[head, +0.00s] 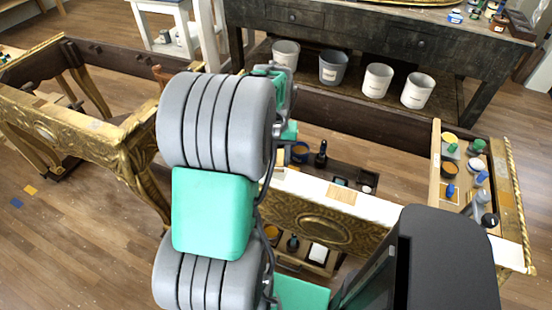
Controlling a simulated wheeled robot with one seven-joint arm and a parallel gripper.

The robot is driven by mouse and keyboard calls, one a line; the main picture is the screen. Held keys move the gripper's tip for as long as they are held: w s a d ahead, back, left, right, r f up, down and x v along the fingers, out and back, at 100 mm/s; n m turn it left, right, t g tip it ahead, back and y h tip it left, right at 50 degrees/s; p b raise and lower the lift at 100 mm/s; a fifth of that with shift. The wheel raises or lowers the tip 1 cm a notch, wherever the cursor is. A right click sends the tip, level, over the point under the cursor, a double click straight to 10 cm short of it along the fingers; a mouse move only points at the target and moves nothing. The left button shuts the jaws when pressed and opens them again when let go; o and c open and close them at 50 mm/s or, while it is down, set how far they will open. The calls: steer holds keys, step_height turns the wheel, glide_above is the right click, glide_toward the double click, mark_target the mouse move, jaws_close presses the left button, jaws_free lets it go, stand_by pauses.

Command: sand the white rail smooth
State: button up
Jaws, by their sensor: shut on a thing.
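The white rail (376,209) runs along the top of the gilt console's near side, from beside my arm toward the lower right. A tan, wood-coloured patch (342,193) shows on it; I cannot tell whether it is bare wood or a thin piece lying there. My large grey and teal arm covers the rail's left part. My gripper's fingers are hidden behind the arm, so what they hold does not show. No sanding tool can be made out.
A gilt frame (75,128) stands at left. A tray (450,165) of small paint pots sits on the console's right end. Bottles and jars stand inside the console below the rail. A dark workbench (350,38) with several buckets beneath stands behind.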

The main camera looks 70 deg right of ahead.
steer(key=shift+r+p, duration=0.4)
steer(key=shift+r, duration=0.6)
steer(key=shift+r+p, duration=1.15)
steer(key=shift+r, duration=0.35)
